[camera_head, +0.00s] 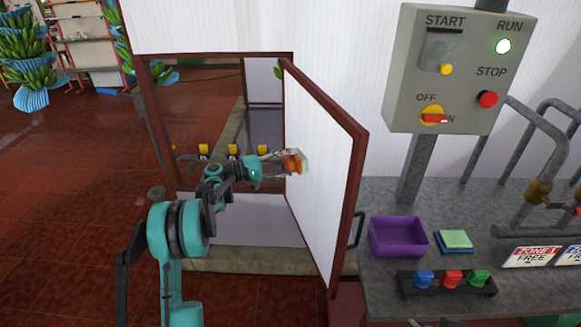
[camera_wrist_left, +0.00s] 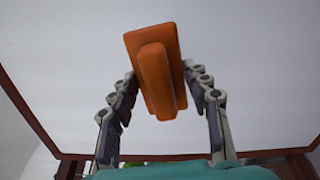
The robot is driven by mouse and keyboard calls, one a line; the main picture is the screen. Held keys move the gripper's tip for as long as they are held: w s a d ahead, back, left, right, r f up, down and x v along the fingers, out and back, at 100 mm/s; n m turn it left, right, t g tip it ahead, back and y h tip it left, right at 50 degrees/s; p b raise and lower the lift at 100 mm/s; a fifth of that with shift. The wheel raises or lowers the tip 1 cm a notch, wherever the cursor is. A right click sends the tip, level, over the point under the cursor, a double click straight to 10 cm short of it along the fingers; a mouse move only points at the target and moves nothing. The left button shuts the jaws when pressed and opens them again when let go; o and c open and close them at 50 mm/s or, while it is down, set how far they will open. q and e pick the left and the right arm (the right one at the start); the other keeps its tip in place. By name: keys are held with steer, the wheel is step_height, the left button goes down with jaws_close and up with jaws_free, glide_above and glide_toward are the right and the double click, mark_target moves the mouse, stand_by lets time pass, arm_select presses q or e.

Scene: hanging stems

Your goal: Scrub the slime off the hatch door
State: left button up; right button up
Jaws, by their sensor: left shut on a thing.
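The hatch door (camera_head: 318,165) is a white panel in a red-brown frame, swung open in the head view. Its white face fills most of the left wrist view (camera_wrist_left: 250,60). My left gripper (camera_head: 284,161) is shut on an orange scrubber (camera_head: 291,165) with a pale pad at its far side. In the left wrist view the fingers grip the raised handle of the scrubber (camera_wrist_left: 156,75). The scrubber is at the door's face; I cannot tell if the pad touches it. I cannot make out any slime on the visible face. My right gripper is not in view.
A grey control box (camera_head: 458,75) stands on a post at the right. The grey counter (camera_head: 385,290) holds a purple bin (camera_head: 397,238), a green-topped sponge (camera_head: 454,240) and a rack of coloured clips (camera_head: 447,284). Banana bunches (camera_head: 28,70) hang at the far left. Red floor lies open at left.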

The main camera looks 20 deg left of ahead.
arm_select(q)
steer(key=shift+w+a, duration=0.15)
steer(key=shift+w, duration=0.15)
steer(key=shift+v, duration=2.95)
steer(key=v, duration=0.3)
